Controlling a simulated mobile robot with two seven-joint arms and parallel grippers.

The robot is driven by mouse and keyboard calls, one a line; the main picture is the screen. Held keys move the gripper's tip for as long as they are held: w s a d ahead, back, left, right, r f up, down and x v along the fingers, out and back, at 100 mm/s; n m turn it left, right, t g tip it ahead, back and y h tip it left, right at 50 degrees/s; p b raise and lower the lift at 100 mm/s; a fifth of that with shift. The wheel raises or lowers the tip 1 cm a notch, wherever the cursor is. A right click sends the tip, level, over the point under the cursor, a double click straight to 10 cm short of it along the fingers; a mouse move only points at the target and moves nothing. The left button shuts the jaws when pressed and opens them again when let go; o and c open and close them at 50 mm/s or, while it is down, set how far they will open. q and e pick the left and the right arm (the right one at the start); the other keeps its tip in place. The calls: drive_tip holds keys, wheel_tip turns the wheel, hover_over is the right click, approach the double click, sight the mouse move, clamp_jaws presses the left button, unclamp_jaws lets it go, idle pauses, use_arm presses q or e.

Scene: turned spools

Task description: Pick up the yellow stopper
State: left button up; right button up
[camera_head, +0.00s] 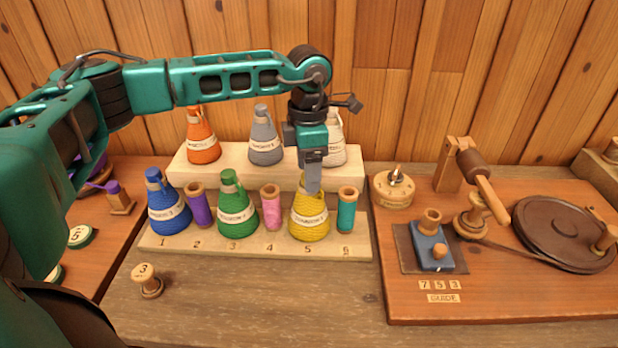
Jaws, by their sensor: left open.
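The yellow cone-shaped bottle (310,220) stands upright at the place marked 5 in the front row of the wooden rack (170,243). Its top, where the other bottles have a stopper, is hidden behind my left gripper (313,188), so I cannot make out the yellow stopper. My left gripper points straight down over the bottle's neck and is open. I cannot tell whether its fingers touch the bottle. My right gripper is not in view.
Close neighbours are a pink spool (271,207) to the left and a teal spool (346,210) to the right. Behind, on the raised step, stand orange (202,145), grey (265,145) and white (335,150) bottles. A board with a wheel (560,230) lies right.

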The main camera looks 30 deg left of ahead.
use_arm(q)
drive_tip(key=shift+f, duration=0.15)
drive_tip(key=c, duration=1.1)
